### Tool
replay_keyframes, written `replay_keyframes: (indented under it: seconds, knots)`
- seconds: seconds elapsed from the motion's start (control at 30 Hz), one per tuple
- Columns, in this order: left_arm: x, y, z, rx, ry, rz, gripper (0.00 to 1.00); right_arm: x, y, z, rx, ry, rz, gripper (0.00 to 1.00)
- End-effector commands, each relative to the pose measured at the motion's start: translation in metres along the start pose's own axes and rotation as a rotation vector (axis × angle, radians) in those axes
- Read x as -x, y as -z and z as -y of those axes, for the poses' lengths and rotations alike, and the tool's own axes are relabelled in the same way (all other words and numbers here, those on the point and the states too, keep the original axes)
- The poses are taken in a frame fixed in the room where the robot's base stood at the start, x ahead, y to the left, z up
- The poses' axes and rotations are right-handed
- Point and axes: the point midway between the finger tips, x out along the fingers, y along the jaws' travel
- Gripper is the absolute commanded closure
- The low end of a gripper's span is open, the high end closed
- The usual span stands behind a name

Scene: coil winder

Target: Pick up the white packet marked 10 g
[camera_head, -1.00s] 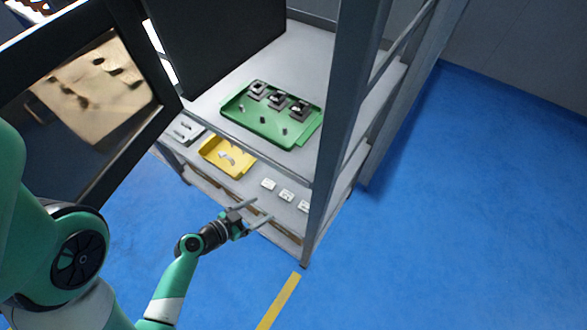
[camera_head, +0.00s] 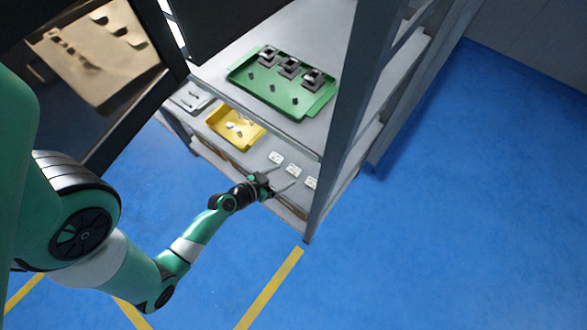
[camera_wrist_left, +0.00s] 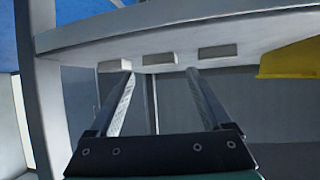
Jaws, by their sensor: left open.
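Three small white packets lie in a row on the lower shelf: one nearest the yellow tray (camera_head: 276,158), a middle one (camera_head: 293,170) and one nearest the post (camera_head: 311,183). Their markings are too small to read, so I cannot tell which says 10 g. My left gripper (camera_head: 285,176) is open and empty, at the shelf's front edge, its fingers pointing toward the row. In the left wrist view the middle packet (camera_wrist_left: 158,59) shows between the fingertips (camera_wrist_left: 161,73), beyond them. My right gripper is not in view.
A yellow tray (camera_head: 217,137) with small items and a grey-white tray (camera_head: 203,103) stand left on the lower shelf. A green tray (camera_head: 240,91) with dark fixtures is on the upper shelf, above. A grey post (camera_head: 338,140) stands close right of the packets.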

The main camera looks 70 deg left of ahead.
Motion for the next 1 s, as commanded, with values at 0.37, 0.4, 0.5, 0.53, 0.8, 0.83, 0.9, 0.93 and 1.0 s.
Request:
replay_keyframes:
  seconds: [0.37,0.4,0.5,0.53,0.8,0.83,0.9,0.93,1.0]
  knots:
    - [-0.036,-0.003,0.0,-0.001,-0.001,0.001,0.17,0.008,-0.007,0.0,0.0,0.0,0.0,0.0]
    - [-0.036,-0.003,0.0,-0.001,-0.001,0.001,0.17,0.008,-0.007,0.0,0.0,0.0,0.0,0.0]
    - [-0.036,-0.003,0.0,-0.001,-0.001,0.001,0.28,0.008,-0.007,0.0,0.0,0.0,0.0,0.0]
    - [-0.036,-0.003,0.0,-0.001,-0.001,0.001,0.34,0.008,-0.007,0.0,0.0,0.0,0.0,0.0]
    - [-0.036,-0.003,0.0,-0.001,-0.001,0.0,0.82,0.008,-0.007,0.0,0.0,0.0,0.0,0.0]
    - [-0.036,-0.003,0.0,-0.001,-0.001,0.0,0.88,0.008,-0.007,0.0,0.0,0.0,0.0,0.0]
    - [-0.036,-0.003,0.0,-0.001,0.0,0.0,0.89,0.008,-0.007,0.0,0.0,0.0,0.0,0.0]
    - [-0.036,-0.003,0.0,-0.001,0.0,0.0,0.89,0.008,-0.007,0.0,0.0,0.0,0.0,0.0]
    - [-0.036,-0.003,0.0,-0.001,0.0,0.0,0.89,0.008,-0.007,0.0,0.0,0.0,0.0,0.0]
